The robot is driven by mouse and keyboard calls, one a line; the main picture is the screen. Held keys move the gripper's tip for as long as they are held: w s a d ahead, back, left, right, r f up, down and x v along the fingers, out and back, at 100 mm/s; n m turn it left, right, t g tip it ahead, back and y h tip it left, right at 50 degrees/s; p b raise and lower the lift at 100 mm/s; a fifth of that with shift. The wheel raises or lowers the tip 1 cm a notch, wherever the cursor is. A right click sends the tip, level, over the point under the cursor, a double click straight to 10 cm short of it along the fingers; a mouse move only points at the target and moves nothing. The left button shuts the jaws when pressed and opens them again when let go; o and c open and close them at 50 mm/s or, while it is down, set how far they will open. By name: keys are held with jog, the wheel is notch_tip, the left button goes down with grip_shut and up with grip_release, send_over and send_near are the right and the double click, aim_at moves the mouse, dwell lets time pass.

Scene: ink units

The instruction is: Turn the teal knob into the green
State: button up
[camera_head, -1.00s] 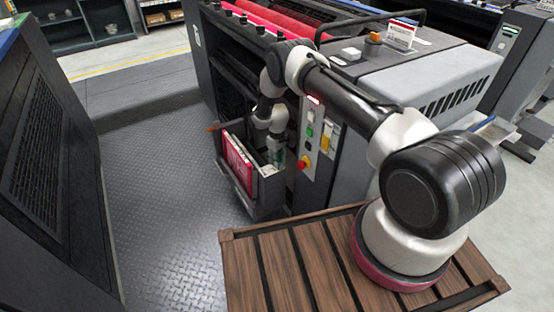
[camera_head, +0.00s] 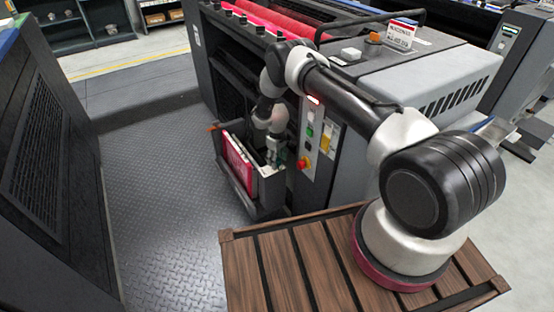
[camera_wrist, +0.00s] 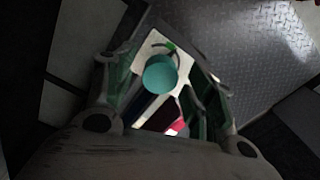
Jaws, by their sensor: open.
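The teal knob (camera_wrist: 159,73) shows in the wrist view as a round disc on a pale plate (camera_wrist: 152,48). A small green mark (camera_wrist: 170,46) lies on a dark arc just above the knob in that view. My gripper (camera_wrist: 163,85) is open, with one finger to the left of the knob and one to the right. I cannot tell whether either finger touches it. In the head view my gripper (camera_head: 276,160) is low in front of the machine, at the open dark tray; the knob is too small to make out there.
The dark tray (camera_head: 239,189) holds a red-and-white pack (camera_head: 238,160). A control panel (camera_head: 309,140) with buttons and a red-yellow stop knob (camera_head: 305,163) stands close to the right of my gripper. The metal floor (camera_head: 160,200) to the left is clear.

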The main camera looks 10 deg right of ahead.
notch_tip(320, 180, up, 12)
dwell(0.5)
